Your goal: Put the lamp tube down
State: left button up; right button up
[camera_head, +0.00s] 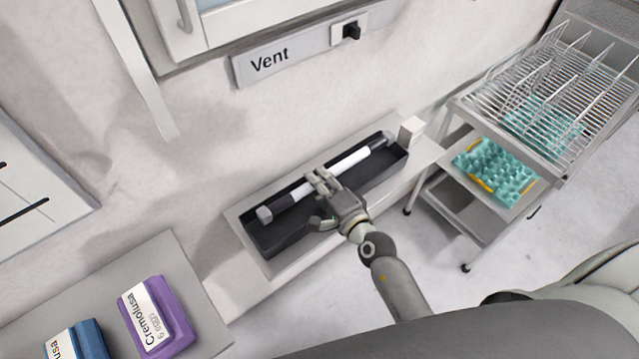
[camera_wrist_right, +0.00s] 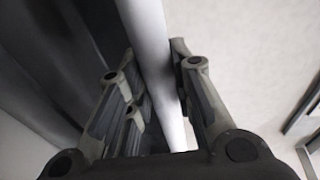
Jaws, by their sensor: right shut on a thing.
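The lamp tube (camera_head: 347,162) is a white tube with dark bands and grey end caps. In the head view it lies lengthwise along a long black tray (camera_head: 257,236), at or just above it; I cannot tell whether it touches the bottom. My right gripper (camera_head: 321,186) is around the tube near its middle and shut on it. In the right wrist view the white tube (camera_wrist_right: 150,45) passes between the two fingers (camera_wrist_right: 156,85). The fingers hide part of the tube. My left gripper is not in view.
The tray stands on a narrow light shelf (camera_head: 237,222) against the wall, with a small white box (camera_head: 411,130) at its right end. A wire-rack trolley (camera_head: 462,105) with teal egg trays (camera_head: 497,172) stands right.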

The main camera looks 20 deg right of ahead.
jog(key=shift+f, duration=0.1)
jog(key=shift+f+b, duration=0.4)
jog(key=shift+f, duration=0.1)
jog(key=o, duration=0.7)
jog(key=shift+o, duration=0.3)
jog(key=shift+f, duration=0.1)
jog(key=shift+s, duration=0.1)
jog(key=shift+s+r+p, duration=0.1)
jog(key=shift+r+p, duration=0.35)
jog(key=shift+r, duration=0.25)
jog(key=b+v, duration=0.2)
jog(key=v, duration=0.9)
jog(key=shift+s+r, duration=0.15)
jog(key=shift+s, duration=0.2)
